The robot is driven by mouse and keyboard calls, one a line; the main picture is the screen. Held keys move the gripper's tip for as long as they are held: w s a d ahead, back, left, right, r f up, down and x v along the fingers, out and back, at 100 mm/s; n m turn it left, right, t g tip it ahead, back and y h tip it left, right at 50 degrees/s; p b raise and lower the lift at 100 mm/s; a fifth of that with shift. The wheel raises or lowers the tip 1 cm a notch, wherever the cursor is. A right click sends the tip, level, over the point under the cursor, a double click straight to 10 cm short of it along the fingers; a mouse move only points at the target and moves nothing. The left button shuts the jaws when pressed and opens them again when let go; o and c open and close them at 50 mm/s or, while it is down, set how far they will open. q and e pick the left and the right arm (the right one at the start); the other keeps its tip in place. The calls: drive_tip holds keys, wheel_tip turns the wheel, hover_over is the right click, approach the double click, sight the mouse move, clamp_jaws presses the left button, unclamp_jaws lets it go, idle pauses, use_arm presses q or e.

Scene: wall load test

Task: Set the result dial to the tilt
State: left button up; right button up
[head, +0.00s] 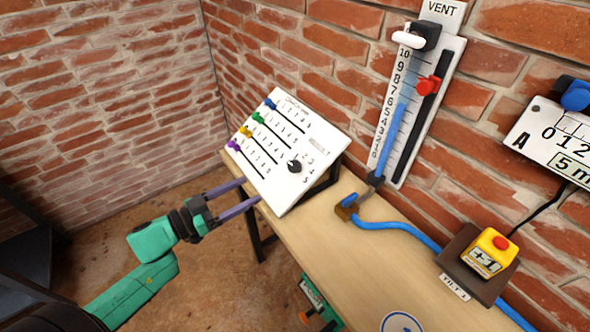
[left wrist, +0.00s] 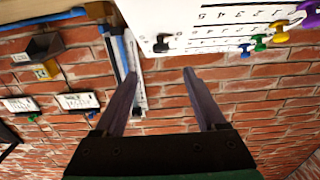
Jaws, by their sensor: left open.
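The white result panel (head: 285,135) leans on the bench with several coloured slider knobs. Its black round result dial (head: 294,166) sits at the lower right, with numbers around it; its exact setting is too small to tell. The dial also shows in the left wrist view (left wrist: 161,43). A yellow box with a red button (head: 490,253) is marked +1, beside a label (head: 453,287) that seems to read TILT. My left gripper (head: 250,191) is open and empty near the panel's lower left edge, apart from the dial. My right gripper is not in view.
A vertical scale (head: 417,105) under a VENT sign holds a blue tube and a red marker (head: 429,88). A blue hose (head: 400,226) and brass valve (head: 347,207) lie on the wooden bench (head: 335,252). A numbered board (head: 553,140) hangs right. The bench's front middle is clear.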

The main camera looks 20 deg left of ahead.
sight(291, 168)
use_arm(q)
drive_tip(key=p+x, duration=0.1)
drive_tip(key=x, duration=1)
drive_tip(key=shift+w+d, duration=0.1)
drive_tip(key=shift+w, duration=0.25)
drive_tip(key=shift+w+d, duration=0.35)
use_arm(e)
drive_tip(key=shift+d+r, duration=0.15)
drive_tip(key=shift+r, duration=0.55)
use_arm(q)
clamp_jaws()
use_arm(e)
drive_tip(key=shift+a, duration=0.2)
